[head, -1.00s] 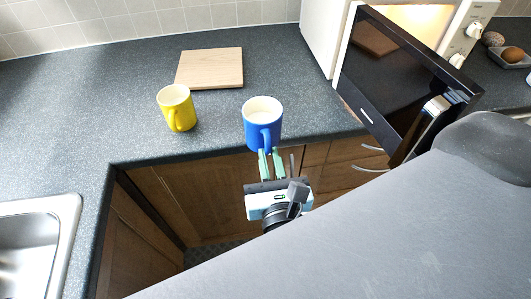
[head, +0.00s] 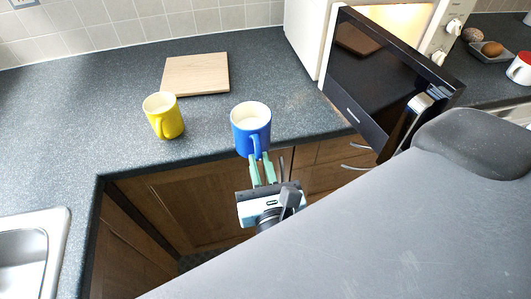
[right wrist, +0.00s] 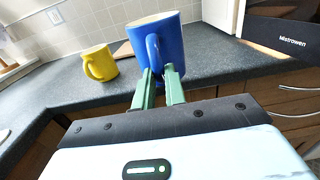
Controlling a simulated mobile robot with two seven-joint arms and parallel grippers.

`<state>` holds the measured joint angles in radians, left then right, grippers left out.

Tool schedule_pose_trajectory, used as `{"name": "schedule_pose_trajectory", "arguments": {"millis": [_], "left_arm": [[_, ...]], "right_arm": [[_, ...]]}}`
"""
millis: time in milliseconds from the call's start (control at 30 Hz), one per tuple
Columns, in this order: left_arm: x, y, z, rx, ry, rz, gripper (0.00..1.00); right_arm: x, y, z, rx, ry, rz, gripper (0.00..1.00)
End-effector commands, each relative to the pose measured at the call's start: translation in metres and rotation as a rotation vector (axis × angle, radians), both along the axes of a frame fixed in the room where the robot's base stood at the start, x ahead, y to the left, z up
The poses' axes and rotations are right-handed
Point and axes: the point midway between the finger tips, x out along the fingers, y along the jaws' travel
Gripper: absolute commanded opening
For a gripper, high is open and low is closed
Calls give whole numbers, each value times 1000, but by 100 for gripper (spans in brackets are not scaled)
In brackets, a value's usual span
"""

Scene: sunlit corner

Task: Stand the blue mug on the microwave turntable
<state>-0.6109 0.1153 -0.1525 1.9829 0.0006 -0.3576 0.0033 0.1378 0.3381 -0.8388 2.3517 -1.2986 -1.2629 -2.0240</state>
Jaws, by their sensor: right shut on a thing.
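The blue mug (head: 248,118) is at the front edge of the counter, roughly upright, and it also shows in the right wrist view (right wrist: 175,45), leaning a little there. My right gripper (head: 263,170) is shut on the mug's handle, on the near side; its green fingers show in the wrist view (right wrist: 160,88). Whether the mug's base touches the counter is hard to tell. The microwave (head: 305,38) stands at the back right, its dark door (head: 375,75) swung open and its inside lit. The turntable is hidden behind the door. My left gripper is out of view.
A yellow mug (head: 165,118) stands left of the blue mug, before a wooden board (head: 196,75). A sink (head: 58,235) is at lower left. A dish (head: 485,57) with egg-like things and a red-and-white mug (head: 522,66) are at far right. The open door juts over the counter's front.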

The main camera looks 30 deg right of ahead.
Motion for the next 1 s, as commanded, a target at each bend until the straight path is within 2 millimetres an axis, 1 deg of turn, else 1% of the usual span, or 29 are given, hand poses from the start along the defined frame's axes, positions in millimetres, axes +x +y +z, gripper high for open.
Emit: {"name": "schedule_pose_trajectory", "arguments": {"millis": [67,167,433,667,867,967,1000], "left_arm": [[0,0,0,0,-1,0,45],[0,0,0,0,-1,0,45],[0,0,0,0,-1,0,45],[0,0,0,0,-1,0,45],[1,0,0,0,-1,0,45],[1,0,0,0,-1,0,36],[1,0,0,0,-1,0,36]], "right_arm": [[1,-2,1,-1,-3,6,0],[5,-6,-4,-4,5,30,0],[16,-27,-19,-5,16,164,0],[16,-45,-24,-3,4,259,0],[15,-50,-25,-1,-4,294,0],[15,-51,-25,0,-5,297,0],[15,-51,-25,0,-5,297,0]]}}
